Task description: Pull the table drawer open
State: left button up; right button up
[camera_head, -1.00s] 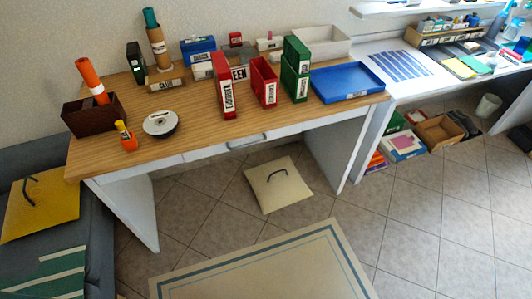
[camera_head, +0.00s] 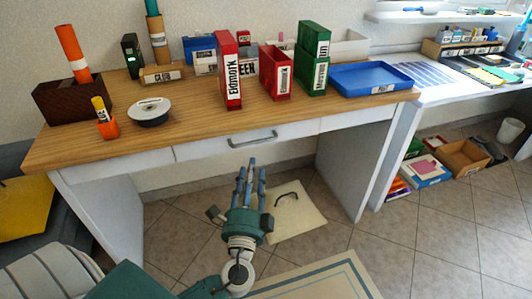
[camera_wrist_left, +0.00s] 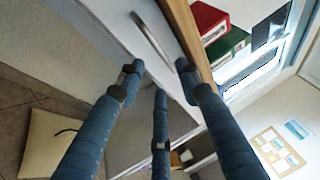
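The wooden-topped table has a white drawer (camera_head: 200,149) under its front edge, and its front looks flush with the frame. Its grey bar handle (camera_head: 252,139) is near the middle of the front. My left gripper (camera_head: 250,170) is in front of and below the handle, fingers pointing at the table. In the left wrist view the handle (camera_wrist_left: 155,40) lies beyond the spread blue fingers (camera_wrist_left: 158,70), with a visible space between. The gripper is open and holds nothing. My right gripper is not in view.
A beige cushion-like square (camera_head: 300,215) lies on the floor under the table. White side panels (camera_head: 105,215) flank the open space below.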

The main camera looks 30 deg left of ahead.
pick_arm(q)
jog(key=x, duration=0.9)
jog(key=shift+w+a+p, duration=0.2)
jog(key=shift+w+p, duration=0.05)
jog(key=shift+p, duration=0.15)
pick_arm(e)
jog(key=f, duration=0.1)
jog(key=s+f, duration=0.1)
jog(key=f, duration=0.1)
pick_arm(q)
grip_shut()
